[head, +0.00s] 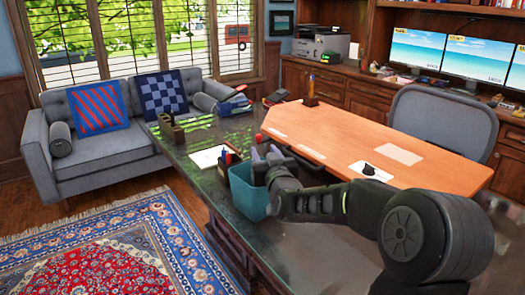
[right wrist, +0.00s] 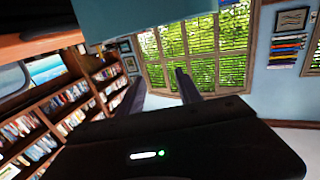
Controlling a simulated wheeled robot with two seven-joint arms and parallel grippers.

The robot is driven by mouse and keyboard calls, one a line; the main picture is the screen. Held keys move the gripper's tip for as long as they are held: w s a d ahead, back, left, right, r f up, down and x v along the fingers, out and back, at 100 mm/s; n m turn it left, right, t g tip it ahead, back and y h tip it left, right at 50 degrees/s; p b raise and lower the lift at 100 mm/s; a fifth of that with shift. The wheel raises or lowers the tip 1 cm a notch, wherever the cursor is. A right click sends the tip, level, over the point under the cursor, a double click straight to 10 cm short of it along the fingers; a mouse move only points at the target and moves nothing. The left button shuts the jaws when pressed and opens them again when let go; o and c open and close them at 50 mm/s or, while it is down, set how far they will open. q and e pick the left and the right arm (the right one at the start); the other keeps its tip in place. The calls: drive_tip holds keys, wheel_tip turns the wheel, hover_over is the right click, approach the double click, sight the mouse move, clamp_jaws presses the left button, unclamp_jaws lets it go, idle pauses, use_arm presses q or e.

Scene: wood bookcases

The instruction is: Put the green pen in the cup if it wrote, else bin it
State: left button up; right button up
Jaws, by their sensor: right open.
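A teal bin (head: 250,196) stands at the near edge of the dark glossy table. My right gripper (head: 266,152) is open, at the bin's rim, with its arm reaching in from the right. In the right wrist view, the fingers (right wrist: 158,88) are apart with nothing between them, and a teal surface (right wrist: 145,18), likely the bin, fills the top. I cannot make out a green pen in either view; the bin's inside is hidden. My left gripper is not in view.
A white sheet (head: 209,156) lies left of the cup. A dark block-shaped holder (head: 172,129) stands farther left. The orange desk top (head: 350,135) holds papers and a pen stand (head: 310,98). A grey chair (head: 443,120) is at right; a sofa (head: 100,165) is at left.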

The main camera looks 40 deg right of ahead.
drive_tip(key=v, duration=0.5)
idle(1.1)
